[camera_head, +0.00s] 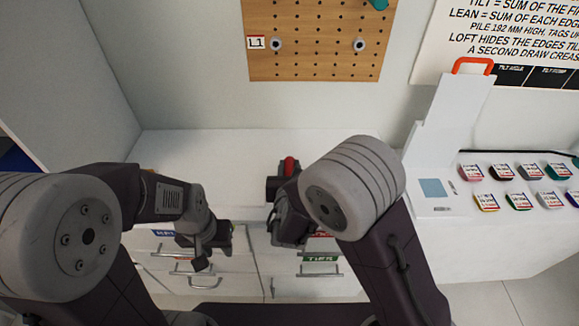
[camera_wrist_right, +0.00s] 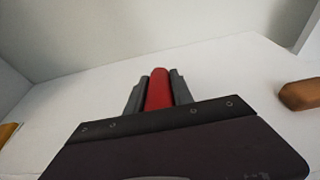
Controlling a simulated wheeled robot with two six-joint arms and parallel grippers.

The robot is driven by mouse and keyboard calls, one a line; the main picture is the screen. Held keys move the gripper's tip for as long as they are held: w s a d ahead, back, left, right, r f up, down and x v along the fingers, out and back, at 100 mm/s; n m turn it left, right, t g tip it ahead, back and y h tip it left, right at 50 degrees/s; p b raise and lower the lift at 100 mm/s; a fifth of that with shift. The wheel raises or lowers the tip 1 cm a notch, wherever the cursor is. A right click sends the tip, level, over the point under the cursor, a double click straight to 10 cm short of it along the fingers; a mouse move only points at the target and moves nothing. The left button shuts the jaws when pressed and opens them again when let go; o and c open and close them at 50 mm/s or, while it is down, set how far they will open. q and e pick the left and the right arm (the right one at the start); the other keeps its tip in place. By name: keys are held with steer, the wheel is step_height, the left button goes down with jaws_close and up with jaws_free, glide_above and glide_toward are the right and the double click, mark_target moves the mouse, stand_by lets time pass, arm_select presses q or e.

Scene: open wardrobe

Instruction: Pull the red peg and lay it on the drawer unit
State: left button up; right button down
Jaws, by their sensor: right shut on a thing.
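The red peg (camera_wrist_right: 158,90) is between the two fingers of my right gripper (camera_wrist_right: 158,92) in the right wrist view, and the gripper is shut on it. In the head view the red peg (camera_head: 289,166) shows at the tip of my right gripper (camera_head: 283,186), over the white top of the drawer unit (camera_head: 225,150). Whether the peg touches the top is hard to tell. My left gripper (camera_head: 215,240) is in front of the drawer fronts, away from the peg; its fingers are too small and dark to read.
A pegboard (camera_head: 315,45) with two round holders and an L1 tag hangs behind. A white stand (camera_head: 450,130) with an orange handle and several coloured tagged pieces are at the right. In the right wrist view a brown object (camera_wrist_right: 300,95) lies right. The white top is mostly clear.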

step_height(320, 180, down, 6)
steer(key=b, duration=0.3)
steer(key=shift+r+b, duration=0.1)
steer(key=shift+b, duration=0.2)
steer(key=c, duration=0.7)
jaws_free()
steer(key=shift+s+r+p, duration=0.5)
steer(key=shift+r+p, duration=0.15)
steer(key=shift+r, duration=0.25)
steer(key=shift+s+r+p, duration=0.55)
steer(key=shift+r+p, duration=0.1)
steer(key=shift+r, duration=0.3)
steer(key=shift+s+r+p, duration=0.5)
steer(key=shift+r+p, duration=0.15)
steer(key=shift+r, duration=0.25)
steer(key=shift+s+r, duration=0.4)
steer(key=shift+r, duration=0.05)
